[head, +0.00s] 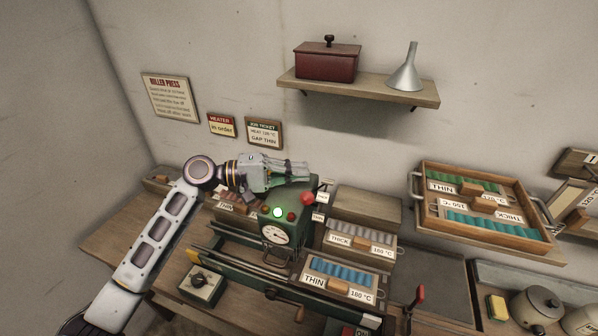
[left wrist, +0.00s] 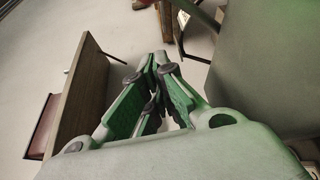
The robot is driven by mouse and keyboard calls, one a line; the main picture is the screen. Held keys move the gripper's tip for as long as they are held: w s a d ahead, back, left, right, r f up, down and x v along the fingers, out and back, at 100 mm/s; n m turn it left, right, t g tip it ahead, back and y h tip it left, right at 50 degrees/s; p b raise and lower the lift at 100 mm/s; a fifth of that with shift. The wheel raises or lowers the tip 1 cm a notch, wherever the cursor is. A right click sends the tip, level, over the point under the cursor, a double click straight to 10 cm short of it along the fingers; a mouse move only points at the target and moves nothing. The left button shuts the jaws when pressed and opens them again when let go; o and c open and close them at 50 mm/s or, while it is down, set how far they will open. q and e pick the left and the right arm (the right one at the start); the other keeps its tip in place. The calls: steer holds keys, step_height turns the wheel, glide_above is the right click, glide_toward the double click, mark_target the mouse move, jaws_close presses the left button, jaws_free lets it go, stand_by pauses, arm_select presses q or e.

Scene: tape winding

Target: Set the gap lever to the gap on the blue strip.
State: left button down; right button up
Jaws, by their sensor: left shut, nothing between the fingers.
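The green roller press (head: 278,248) stands on the bench with a dial, a lit green lamp and red knobs. A red ball knob (head: 306,198) on its upper right sits beside small white labels, too small to read; it looks like the gap lever. Blue pieces (head: 342,271) lie in a tray labelled THIN and 180 °C. The job ticket (head: 263,133) on the wall reads GAP THIN. My left gripper (head: 306,171) is shut and empty, above and behind the knob, apart from it. Its fingers meet in the left wrist view (left wrist: 158,62). My right gripper is out of view.
A grey tray (head: 358,239) labelled THICK and a wooden box stand right of the press. A wall rack (head: 487,219) holds green and teal pieces. A shelf (head: 358,88) carries a red box and funnel. A red-handled lever (head: 418,296) stands at the lower right.

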arm_select(q)
steer(key=shift+s+a+b, duration=0.15)
steer(key=shift+s+a, duration=0.05)
steer(key=shift+a, duration=0.25)
steer(key=shift+s+a+b, duration=0.15)
steer(key=shift+s+a, duration=0.05)
steer(key=shift+a, duration=0.25)
steer(key=a+b, duration=0.1)
steer(key=a, duration=0.6)
steer(key=shift+s+f+b, duration=0.2)
steer(key=shift+s+b, duration=0.2)
